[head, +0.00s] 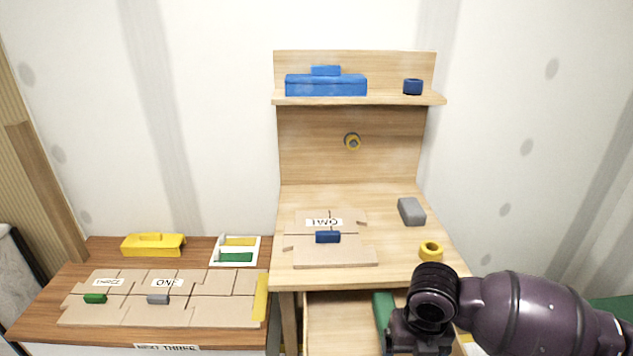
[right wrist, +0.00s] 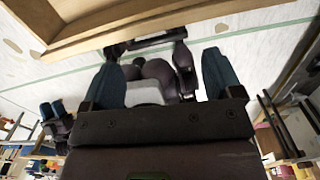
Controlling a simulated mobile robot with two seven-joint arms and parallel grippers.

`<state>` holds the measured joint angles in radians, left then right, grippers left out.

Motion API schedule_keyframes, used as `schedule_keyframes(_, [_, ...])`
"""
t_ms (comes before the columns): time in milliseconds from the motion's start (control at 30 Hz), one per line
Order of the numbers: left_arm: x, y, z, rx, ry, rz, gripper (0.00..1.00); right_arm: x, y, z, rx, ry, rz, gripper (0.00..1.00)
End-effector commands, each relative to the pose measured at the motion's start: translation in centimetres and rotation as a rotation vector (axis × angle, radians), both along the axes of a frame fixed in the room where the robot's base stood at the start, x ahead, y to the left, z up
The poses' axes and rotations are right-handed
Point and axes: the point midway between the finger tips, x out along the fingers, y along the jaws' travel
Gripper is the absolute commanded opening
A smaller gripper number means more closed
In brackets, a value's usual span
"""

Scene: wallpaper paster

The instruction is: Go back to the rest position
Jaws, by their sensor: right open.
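My right arm comes in from the right in the head view, and its gripper (head: 418,340) is at the bottom edge, in front of the wooden desk (head: 395,275) and mostly cut off. In the right wrist view the two blue fingertips of my right gripper (right wrist: 165,85) stand wide apart with nothing gripped between them. Dark parts of my own body show beyond the fingers. My left gripper is not visible in the head view.
An open drawer (head: 340,325) juts out under the desk, close to my right gripper. A yellow ring (head: 431,250) and a grey block (head: 411,211) lie on the desktop. A lower cabinet (head: 40,318) with cardboard pieces stands at the left.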

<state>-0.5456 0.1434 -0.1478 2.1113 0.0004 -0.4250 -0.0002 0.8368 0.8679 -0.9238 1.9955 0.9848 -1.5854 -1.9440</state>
Motion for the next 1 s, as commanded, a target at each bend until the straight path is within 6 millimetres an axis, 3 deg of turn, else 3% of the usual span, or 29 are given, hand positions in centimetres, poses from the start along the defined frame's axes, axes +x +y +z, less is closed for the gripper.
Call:
schedule_keyframes(267, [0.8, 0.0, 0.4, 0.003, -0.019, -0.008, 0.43, 2.8, 2.1, 0.7, 0.170, -0.135, -0.396, 0.85])
schedule_keyframes(433, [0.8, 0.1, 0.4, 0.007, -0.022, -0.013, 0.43, 6.3, 4.7, 3.6, 0.411, -0.254, -0.683, 0.85])
schedule_keyframes(600, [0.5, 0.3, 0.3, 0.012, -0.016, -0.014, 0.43, 8.2, 7.5, 6.2, 0.727, -0.267, -0.974, 0.85])
schedule_keyframes(800, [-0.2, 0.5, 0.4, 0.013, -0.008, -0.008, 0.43, 8.4, 8.7, 8.1, 1.126, -0.154, -1.324, 0.85])
schedule_keyframes(1000, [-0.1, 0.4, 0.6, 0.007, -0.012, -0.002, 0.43, 7.2, 7.1, 8.1, 1.419, -0.014, -1.603, 0.85])
